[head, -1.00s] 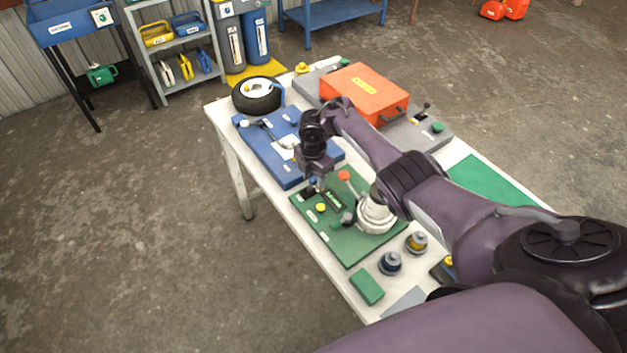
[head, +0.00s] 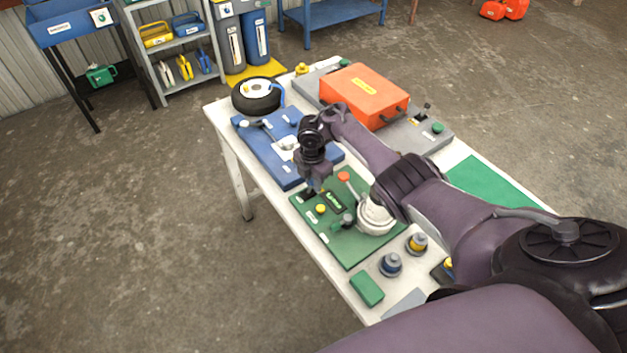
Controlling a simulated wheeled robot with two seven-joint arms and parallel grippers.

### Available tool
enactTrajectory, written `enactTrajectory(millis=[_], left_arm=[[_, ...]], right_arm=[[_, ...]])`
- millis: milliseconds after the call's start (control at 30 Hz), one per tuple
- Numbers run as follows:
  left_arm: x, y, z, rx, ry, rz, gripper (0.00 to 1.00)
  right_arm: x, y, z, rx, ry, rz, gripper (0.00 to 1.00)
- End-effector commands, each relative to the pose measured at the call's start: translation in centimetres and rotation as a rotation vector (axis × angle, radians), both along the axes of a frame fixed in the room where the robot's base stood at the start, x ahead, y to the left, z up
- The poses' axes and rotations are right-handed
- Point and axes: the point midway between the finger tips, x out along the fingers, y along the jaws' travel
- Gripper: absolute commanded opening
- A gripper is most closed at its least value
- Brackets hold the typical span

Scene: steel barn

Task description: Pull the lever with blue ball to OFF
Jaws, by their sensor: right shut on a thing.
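A green board (head: 352,250) lies on the white table and carries several small levers. My right gripper (head: 314,188) points down over the board's far left corner. It is shut on a lever there. Its fingers hide that lever's ball, so I cannot see its blue colour or read its label. My left gripper is not in view.
A blue board (head: 262,150) with a white-ended lever lies behind the green one. An orange case (head: 362,92) and a black wheel (head: 257,97) stand farther back. A white round fitting (head: 374,217), small pots and a green block (head: 367,288) are near.

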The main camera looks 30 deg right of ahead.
Motion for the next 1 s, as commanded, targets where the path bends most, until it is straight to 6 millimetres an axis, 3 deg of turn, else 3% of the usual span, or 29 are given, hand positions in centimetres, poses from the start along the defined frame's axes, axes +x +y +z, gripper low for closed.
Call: enactTrajectory(millis=[467,1000], left_arm=[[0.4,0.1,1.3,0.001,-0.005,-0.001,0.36],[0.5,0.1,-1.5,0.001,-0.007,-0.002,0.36]], right_arm=[[-0.1,1.6,0.5,-0.301,-0.025,0.005,0.00],[-0.2,3.6,-0.1,-0.715,-0.058,0.003,0.00]])
